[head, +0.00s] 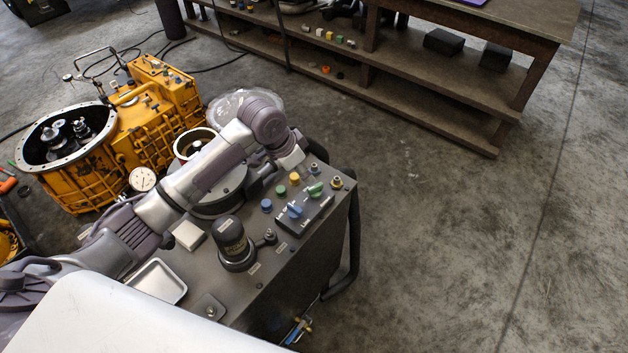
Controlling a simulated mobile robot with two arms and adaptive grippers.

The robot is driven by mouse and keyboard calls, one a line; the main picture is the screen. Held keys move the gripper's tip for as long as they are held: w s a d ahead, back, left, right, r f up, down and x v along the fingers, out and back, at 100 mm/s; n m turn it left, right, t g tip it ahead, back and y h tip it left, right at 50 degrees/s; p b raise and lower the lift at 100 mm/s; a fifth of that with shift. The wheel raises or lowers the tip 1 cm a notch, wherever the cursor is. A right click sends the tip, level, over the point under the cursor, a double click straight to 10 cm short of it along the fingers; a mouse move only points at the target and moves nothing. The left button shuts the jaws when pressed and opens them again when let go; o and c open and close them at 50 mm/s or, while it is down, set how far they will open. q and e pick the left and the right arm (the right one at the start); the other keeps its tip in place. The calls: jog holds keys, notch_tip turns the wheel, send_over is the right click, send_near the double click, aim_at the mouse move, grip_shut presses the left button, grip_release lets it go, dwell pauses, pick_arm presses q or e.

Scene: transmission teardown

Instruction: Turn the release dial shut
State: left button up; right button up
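A dark control box (304,215) on top of the grey cart (262,297) carries a blue dial (295,211) and a green dial (316,189). Their labels are too small to read, so I cannot tell which one is the release dial. My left arm reaches over the cart from the left. My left gripper (262,181) is near the cart's far side, left of the dials and apart from them. Its fingers are dark, small and partly hidden by my arm, so their opening does not show. My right gripper is not in view.
A yellow transmission housing (148,110) stands behind left. A wooden bench (440,80) is at the back. Floor at right is clear.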

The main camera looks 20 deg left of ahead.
aim_at(315, 186)
pick_arm(q)
jog(key=x, duration=0.4)
jog(key=shift+w+p, duration=0.1)
jog(key=shift+p, duration=0.2)
jog(key=x, duration=0.3)
jog(key=shift+w+f, duration=0.15)
jog(key=shift+f, duration=0.2)
jog(key=shift+d+f, duration=0.15)
jog(key=shift+f, duration=0.1)
jog(key=shift+w+f, duration=0.1)
jog(key=shift+f, duration=0.1)
grip_shut()
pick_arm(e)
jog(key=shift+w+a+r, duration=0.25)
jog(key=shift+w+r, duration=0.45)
